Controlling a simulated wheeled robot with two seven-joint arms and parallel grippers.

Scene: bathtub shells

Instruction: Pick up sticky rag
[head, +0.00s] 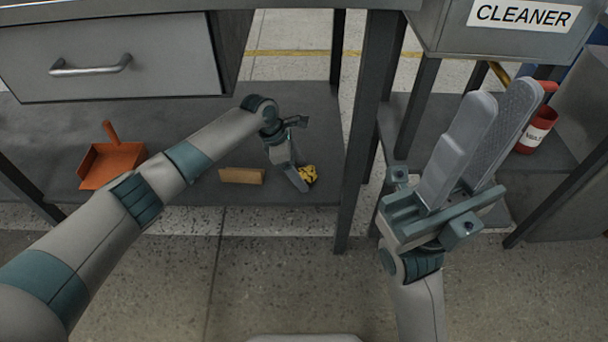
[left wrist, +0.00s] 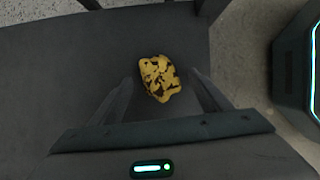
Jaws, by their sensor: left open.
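The sticky rag is a small crumpled yellow cloth with dark brown stains. In the head view the rag (head: 309,175) lies on the low grey shelf, at the tip of my left gripper (head: 301,184), which partly covers it. In the left wrist view the rag (left wrist: 159,78) lies on the dark shelf, ahead of and between the two spread fingers of my left gripper (left wrist: 165,88). That gripper is open with nothing in it. My right gripper (head: 500,110) is raised at the right, fingers pointing up, with a narrow gap between them and nothing seen in it.
The low shelf (head: 60,140) also holds an orange dustpan (head: 112,163) and a tan block (head: 241,176) left of the rag. A drawer (head: 110,58) hangs above. A dark table leg (head: 358,150) stands right of the rag. A red container (head: 535,130) is at the right.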

